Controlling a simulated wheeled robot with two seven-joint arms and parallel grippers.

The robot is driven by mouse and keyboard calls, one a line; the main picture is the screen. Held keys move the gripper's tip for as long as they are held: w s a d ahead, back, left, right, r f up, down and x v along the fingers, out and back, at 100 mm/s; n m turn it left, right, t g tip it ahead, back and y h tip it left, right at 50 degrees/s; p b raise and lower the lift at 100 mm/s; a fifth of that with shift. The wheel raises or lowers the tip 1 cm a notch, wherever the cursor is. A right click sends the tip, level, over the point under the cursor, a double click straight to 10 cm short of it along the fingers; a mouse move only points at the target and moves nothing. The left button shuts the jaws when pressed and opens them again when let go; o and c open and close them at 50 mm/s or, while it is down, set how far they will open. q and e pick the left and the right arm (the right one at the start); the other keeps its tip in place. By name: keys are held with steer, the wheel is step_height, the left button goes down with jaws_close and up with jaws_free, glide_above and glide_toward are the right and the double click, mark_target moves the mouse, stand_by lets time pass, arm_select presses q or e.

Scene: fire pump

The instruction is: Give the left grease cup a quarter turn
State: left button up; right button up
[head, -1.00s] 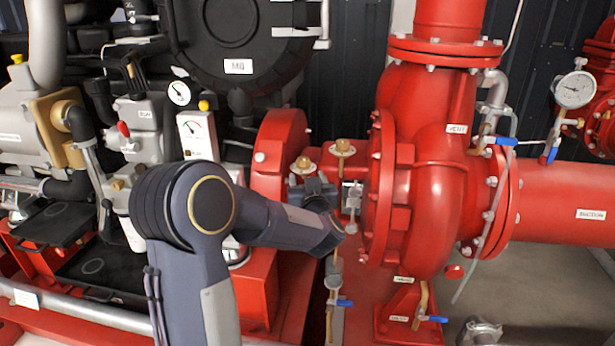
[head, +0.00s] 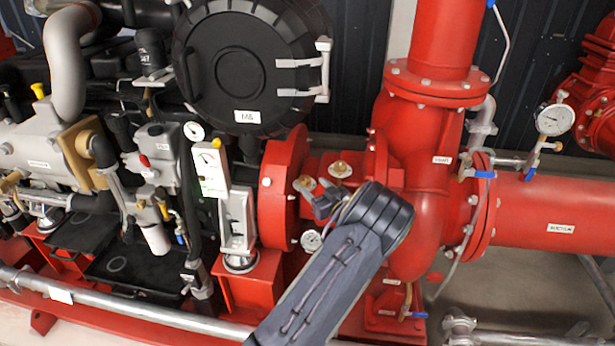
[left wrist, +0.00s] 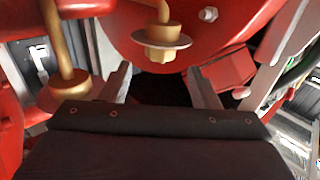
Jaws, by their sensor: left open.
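The left grease cup (head: 304,184) is a brass cup with a round disc, just right of the red flange. The right grease cup (head: 340,169) stands a little behind and to the right. In the left wrist view, my open left fingers (left wrist: 162,78) lie either side of a brass cup (left wrist: 160,42), apparently the left one. It is ahead of the tips, not gripped. A second brass cup (left wrist: 65,93) is at the left there. My right gripper is out of view.
The red pump casing (head: 424,140) stands close on the right and the red flange (head: 283,190) close on the left. A grey pipe rail (head: 130,318) runs along the front.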

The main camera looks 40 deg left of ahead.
mark_target(305, 181)
arm_select(q)
steer(key=shift+x, duration=2.3)
steer(key=shift+c, duration=0.5)
steer(key=c, duration=0.9)
steer(key=shift+s+f+m+t+h+b, duration=0.2)
steer(key=shift+m+t+h+b, duration=0.2)
steer(key=shift+m+t+b, duration=0.5)
steer(key=m+t+h+b, duration=0.1)
steer(key=t+b, duration=0.1)
steer(key=m+t+h+b, duration=0.1)
steer(key=t+b, duration=0.1)
steer(key=shift+s+a+f+m+h+b, duration=0.1)
steer(key=shift+s+a+m+h+b, duration=0.05)
steer(key=shift+m+h+b, duration=0.2)
steer(key=shift+m+t+h+b, duration=0.75)
steer(key=shift+t+h+b, duration=0.15)
steer(key=shift+t, duration=0.1)
steer(key=shift+r, duration=0.25)
steer(key=o, duration=1)
